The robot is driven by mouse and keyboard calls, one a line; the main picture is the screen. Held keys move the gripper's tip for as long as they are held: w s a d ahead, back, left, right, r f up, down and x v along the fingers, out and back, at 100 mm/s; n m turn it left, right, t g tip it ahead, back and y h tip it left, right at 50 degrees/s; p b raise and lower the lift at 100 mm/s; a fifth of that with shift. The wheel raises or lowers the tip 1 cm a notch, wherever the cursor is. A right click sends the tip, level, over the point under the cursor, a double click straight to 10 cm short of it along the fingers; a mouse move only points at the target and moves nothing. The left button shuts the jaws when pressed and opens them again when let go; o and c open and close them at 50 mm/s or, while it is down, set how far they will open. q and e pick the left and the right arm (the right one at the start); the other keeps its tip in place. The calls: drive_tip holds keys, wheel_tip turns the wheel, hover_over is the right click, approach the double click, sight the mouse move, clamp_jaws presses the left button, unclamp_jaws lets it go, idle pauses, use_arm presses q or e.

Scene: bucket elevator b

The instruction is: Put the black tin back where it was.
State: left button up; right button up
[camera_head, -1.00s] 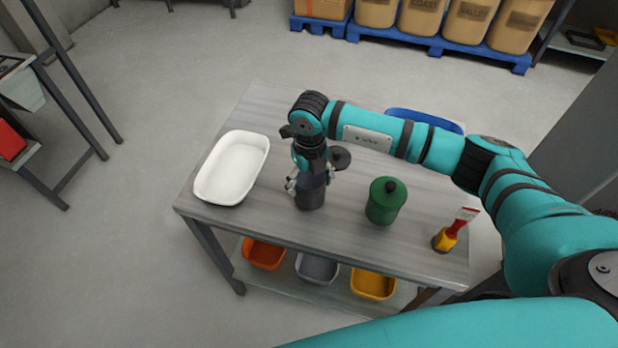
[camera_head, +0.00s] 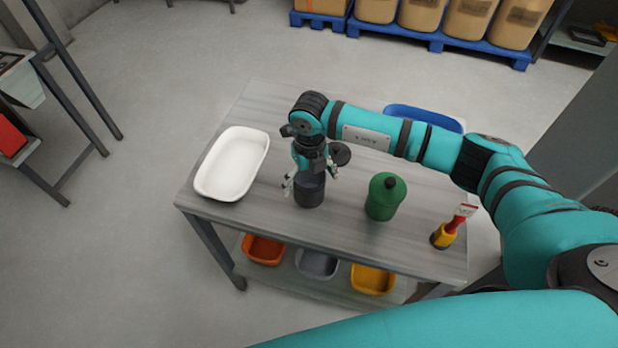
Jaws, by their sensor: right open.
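The black tin (camera_head: 309,191) stands upright on the grey table, between the white tray and the green canister. My right gripper (camera_head: 310,181) is directly above it, pointing down, with its fingers spread apart on either side of the tin's top. The fingers are open, and I cannot tell whether one still touches the tin. The gripper body hides part of the tin's far rim. My left gripper is not in view.
The table (camera_head: 335,232) also bears a white tray (camera_head: 232,164) at left, a green lidded canister (camera_head: 385,197) and a red and yellow brush (camera_head: 447,234) at right. A blue tray (camera_head: 424,118) lies behind my forearm. Bare tabletop lies in front of the tin.

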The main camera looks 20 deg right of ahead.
wheel_tip(320, 180, up, 12)
drive_tip(key=b, duration=0.2)
drive_tip(key=shift+b, duration=0.35)
